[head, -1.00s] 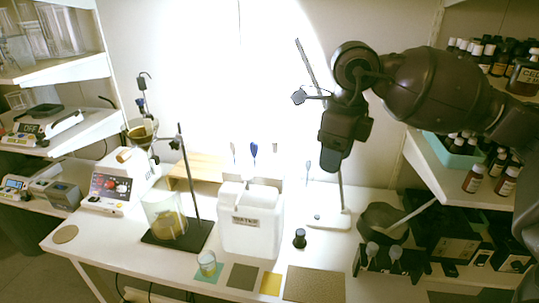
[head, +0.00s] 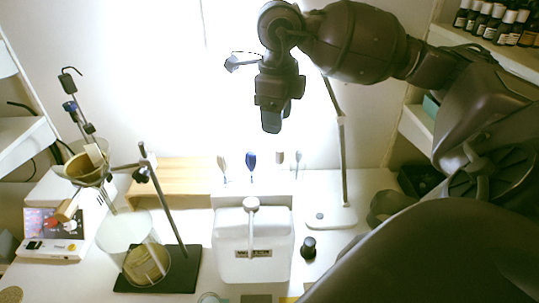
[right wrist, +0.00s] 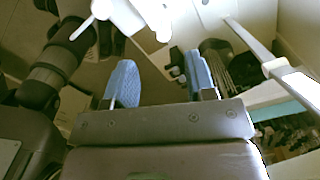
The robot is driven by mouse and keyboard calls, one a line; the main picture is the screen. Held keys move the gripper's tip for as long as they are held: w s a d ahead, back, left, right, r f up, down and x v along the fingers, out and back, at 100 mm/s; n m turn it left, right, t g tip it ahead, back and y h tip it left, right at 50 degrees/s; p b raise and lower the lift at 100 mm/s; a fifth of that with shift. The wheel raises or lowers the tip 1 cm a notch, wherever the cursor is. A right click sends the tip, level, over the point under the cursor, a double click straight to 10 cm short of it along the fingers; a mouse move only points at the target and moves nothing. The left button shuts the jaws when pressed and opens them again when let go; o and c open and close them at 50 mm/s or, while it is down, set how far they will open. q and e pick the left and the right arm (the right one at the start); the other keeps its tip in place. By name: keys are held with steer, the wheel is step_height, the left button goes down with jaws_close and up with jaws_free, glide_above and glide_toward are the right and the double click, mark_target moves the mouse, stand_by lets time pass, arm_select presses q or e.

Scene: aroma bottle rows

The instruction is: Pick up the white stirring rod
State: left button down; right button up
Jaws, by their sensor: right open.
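Several slim upright tools with paddle-shaped tops stand in a row in a white holder (head: 268,187) behind the water container. A pale one (head: 222,162) is at the left, then a blue one (head: 251,160), a beige one (head: 280,158) and a greyish-white one (head: 298,158) at the right. I cannot tell for sure which is the white stirring rod. My right gripper (head: 272,118) hangs pointing down, above the row and apart from it. In the right wrist view its two blue fingers (right wrist: 160,84) are apart with nothing between them. My left gripper is out of view.
The white water container (head: 252,262) stands in front of the holder. A lamp (head: 342,150) rises to the right. A dark stand (head: 167,205) with a glass vessel is at the left. A wooden stand (head: 172,178) sits behind. A black knob-topped object (head: 309,248) is beside the container.

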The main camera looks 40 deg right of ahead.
mark_target(280, 149)
steer(key=f, duration=0.3)
steer(key=shift+s+f, duration=0.3)
steer(key=shift+f, duration=0.05)
steer(key=shift+w+f, duration=0.1)
steer(key=shift+f, duration=0.65)
steer(key=f, duration=0.3)
steer(key=shift+d+f+p, duration=0.15)
steer(key=shift+d+p, duration=0.15)
steer(key=shift+p, duration=0.05)
steer(key=shift+f, duration=0.65)
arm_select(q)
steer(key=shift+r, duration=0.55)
arm_select(e)
steer(key=c, duration=0.9)
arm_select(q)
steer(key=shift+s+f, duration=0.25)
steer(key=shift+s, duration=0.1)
arm_select(e)
steer(key=shift+r, duration=0.15)
